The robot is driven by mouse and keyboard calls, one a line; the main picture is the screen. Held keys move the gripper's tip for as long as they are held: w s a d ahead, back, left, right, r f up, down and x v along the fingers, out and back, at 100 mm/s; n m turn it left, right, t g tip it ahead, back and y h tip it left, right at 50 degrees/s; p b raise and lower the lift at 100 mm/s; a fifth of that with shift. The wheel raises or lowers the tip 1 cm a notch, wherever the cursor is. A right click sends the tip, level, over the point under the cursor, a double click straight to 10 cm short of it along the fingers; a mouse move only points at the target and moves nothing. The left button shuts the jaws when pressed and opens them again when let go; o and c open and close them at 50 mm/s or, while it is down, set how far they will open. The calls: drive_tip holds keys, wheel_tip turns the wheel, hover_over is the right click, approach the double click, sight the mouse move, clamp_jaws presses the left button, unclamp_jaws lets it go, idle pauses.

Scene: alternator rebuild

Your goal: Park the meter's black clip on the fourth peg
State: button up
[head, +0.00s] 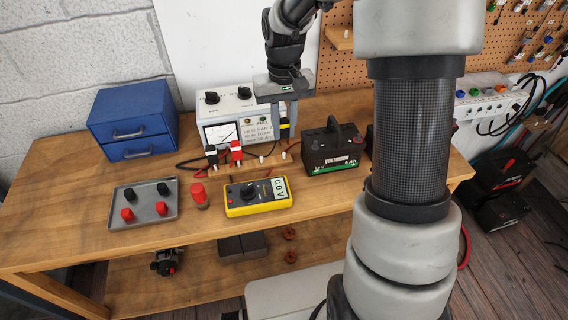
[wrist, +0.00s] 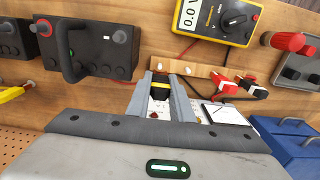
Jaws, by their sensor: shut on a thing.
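My gripper (head: 285,128) hangs above the back of the bench, in front of the white charger box. It is shut on a black clip with a yellow band (head: 284,131); the clip also shows between the fingers in the wrist view (wrist: 160,88). The wooden peg rail (head: 250,163) lies just below. A black clip (head: 212,155) and a red clip (head: 236,152) sit towards its left. White pegs (head: 261,158) stand bare to the right of them. The held clip is above the rail's right part. The yellow meter (head: 258,197) lies in front, reading about 0.0.
A black battery (head: 332,158) with a raised handle stands close right of the rail. The charger box (head: 215,105) stands behind it. A grey tray (head: 145,222), red cylinder (head: 200,197) and blue drawer box (head: 130,118) are to the left. Loose leads cross the bench.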

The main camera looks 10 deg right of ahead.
sight(284, 119)
drive_tip(key=shift+f+b, duration=0.4)
drive_tip(key=shift+f, duration=0.8)
drive_tip(key=shift+f, duration=0.1)
drive_tip(key=shift+f+b, duration=0.75)
drive_tip(key=shift+f, duration=0.4)
drive_tip(key=o, duration=0.8)
drive_tip(key=shift+o, duration=0.2)
drive_tip(key=shift+r, duration=0.1)
wheel_tip(284, 119, up, 9)
drive_tip(key=p, duration=0.6)
drive_tip(key=shift+f+p, duration=0.2)
drive_tip(key=shift+p, duration=0.15)
drive_tip(key=shift+f, duration=0.1)
